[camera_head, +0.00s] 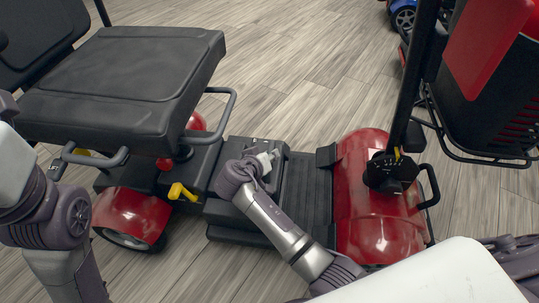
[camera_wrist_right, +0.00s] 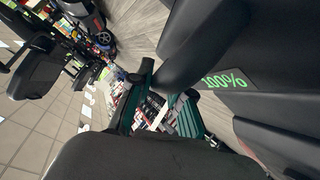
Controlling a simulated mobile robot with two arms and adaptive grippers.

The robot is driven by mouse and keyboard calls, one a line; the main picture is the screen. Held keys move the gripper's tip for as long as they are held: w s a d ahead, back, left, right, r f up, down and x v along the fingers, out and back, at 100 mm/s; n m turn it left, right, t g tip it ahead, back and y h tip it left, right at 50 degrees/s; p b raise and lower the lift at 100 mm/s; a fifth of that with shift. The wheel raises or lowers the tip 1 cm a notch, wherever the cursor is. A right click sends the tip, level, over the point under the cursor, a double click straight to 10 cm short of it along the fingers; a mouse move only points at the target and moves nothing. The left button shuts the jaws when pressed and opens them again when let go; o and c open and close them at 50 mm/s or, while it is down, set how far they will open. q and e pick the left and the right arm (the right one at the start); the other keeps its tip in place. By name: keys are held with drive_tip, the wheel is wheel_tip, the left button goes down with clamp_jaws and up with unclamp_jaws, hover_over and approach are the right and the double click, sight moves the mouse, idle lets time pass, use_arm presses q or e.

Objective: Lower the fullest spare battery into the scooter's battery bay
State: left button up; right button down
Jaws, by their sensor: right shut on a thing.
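The red and black scooter (camera_head: 378,230) stands across the head view, with its black seat at the left. My right gripper (camera_head: 268,158) is over the middle of the scooter, shut on the handle of a black battery (camera_head: 275,147). In the right wrist view the battery (camera_wrist_right: 270,110) shows a green 100% display. The battery is at the battery bay (camera_head: 213,180), between the seat base and the footboard. My arm and gripper hide part of both, so I cannot tell how deep the battery sits. My left arm shows at the left, but its gripper is out of view.
The seat (camera_head: 125,75) overhangs the left side of the bay. A yellow lever (camera_head: 182,192) sticks out at the near left. The steering column (camera_head: 408,90) and black basket (camera_head: 485,75) rise at the right.

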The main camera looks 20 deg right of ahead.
drive_tip(key=shift+a+f, duration=0.1)
drive_tip(key=shift+f, duration=0.1)
drive_tip(key=c, duration=1)
unclamp_jaws()
